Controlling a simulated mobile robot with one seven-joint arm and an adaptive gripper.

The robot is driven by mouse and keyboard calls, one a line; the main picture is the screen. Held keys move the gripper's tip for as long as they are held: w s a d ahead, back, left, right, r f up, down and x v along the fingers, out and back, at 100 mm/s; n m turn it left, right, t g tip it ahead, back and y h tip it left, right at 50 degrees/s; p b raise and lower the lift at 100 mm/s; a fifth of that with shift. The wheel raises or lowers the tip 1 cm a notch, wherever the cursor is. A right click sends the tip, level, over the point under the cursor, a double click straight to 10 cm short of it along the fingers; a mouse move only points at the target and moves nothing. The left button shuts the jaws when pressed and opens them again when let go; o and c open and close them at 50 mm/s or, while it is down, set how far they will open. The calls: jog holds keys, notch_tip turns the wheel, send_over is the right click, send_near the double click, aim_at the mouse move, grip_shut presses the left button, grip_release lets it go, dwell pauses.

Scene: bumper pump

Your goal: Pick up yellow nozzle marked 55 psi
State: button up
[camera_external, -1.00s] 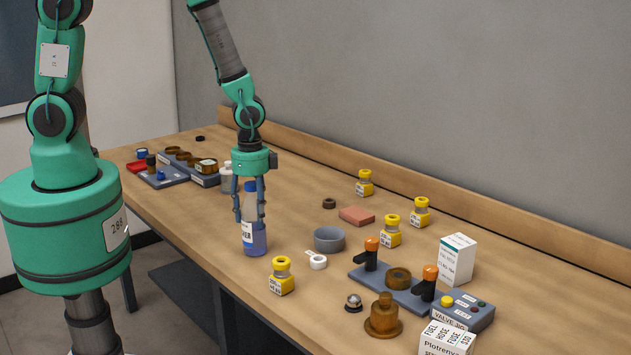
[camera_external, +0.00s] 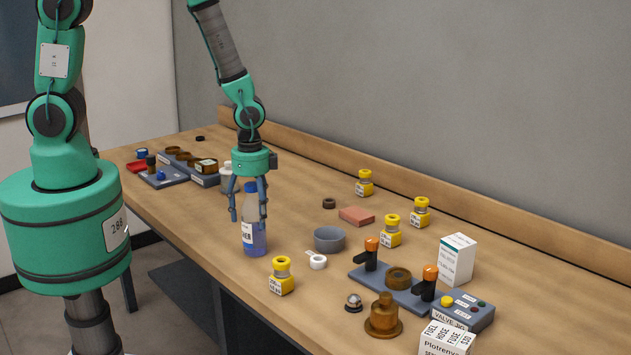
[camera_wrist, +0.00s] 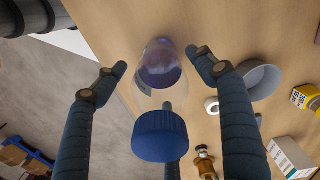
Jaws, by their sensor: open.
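Several yellow nozzles with labelled bases stand on the bench: a front one (camera_external: 281,277), a middle one (camera_external: 390,231), a right one (camera_external: 420,213) and a back one (camera_external: 365,183). Their labels are too small for me to tell which reads 55 psi. One yellow nozzle also shows at the right edge of the wrist view (camera_wrist: 308,98). My gripper (camera_external: 249,220) is open around an upright clear bottle of blue liquid (camera_external: 255,240), with its blue cap (camera_wrist: 160,136) between the fingers in the wrist view. My gripper holds no nozzle.
A grey bowl (camera_external: 329,239), white ring (camera_external: 318,262) and red block (camera_external: 357,216) lie right of the bottle. A valve jig (camera_external: 398,290), brown fitting (camera_external: 383,320) and white boxes (camera_external: 457,259) crowd the right. Free bench lies behind the bottle.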

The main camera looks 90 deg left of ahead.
aim_at(252, 184)
notch_tip(252, 184, up, 12)
jog(key=shift+r, duration=0.1)
dwell(0.5)
dwell(0.6)
jog(key=shift+d+r, duration=0.1)
jog(key=shift+r, duration=0.25)
jog(key=s+d+r+n+t, duration=0.1)
jog(key=s+d+r+t, duration=0.2)
jog(key=r, duration=0.8)
jog(key=s+d+r+n, duration=0.15)
jog(key=d+r, duration=0.25)
jog(key=r, duration=0.6)
jog(key=s+d+r+n+t, duration=0.1)
jog(key=s+d+r, duration=0.2)
jog(key=s+r, duration=0.2)
jog(key=s+d+r+n+t, duration=0.1)
jog(key=s+d+r, duration=0.2)
jog(key=s+r, duration=0.3)
jog(key=shift+s+r+t, duration=0.3)
jog(key=shift+s, duration=0.85)
jog(key=shift+f, duration=0.1)
